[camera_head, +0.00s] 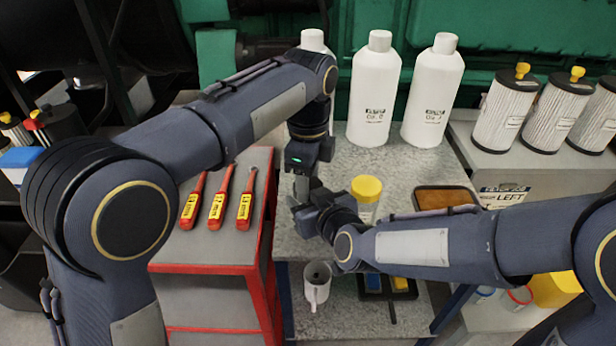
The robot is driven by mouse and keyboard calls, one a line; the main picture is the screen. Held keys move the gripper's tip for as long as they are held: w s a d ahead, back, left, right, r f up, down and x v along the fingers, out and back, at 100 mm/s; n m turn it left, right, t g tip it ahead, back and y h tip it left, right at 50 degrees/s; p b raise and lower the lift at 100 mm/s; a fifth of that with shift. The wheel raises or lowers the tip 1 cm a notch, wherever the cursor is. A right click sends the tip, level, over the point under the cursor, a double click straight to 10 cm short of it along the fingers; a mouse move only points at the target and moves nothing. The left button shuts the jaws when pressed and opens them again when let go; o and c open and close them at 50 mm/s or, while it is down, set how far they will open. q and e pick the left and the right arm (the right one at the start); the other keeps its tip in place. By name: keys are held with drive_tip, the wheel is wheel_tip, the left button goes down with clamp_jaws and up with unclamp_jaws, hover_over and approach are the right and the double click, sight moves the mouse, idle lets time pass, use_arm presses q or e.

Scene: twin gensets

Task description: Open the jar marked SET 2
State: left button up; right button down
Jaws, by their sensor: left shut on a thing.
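A jar (366,202) with a yellow lid (367,187) stands on the grey speckled bench top, partly behind my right arm; I cannot read its label. My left gripper (302,188) points down over the bench, left of this jar and apart from it. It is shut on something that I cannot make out. My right gripper (296,208) reaches in from the right, just below the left fingertips. Its fingers are too small and dark to tell open from shut. The two grippers are close together and hide what is between them. I see no readable SET 2 mark.
White bottles (375,95) stand at the back. A brown-filled tray (445,198) lies right of the jar. Three red-handled tools (217,205) lie on the red-framed cart (205,250). Filters (505,110) stand at right. A mug (317,284) sits on the lower shelf.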

use_arm(q)
drive_tip(key=o, duration=1.1)
drive_tip(key=shift+r, duration=2.3)
wheel_tip(320, 180, up, 2)
drive_tip(key=m, duration=0.3)
drive_tip(key=shift+r, duration=0.1)
drive_tip(key=shift+r+m, duration=0.4)
drive_tip(key=shift+m, duration=0.7)
drive_tip(key=shift+f, duration=3.8)
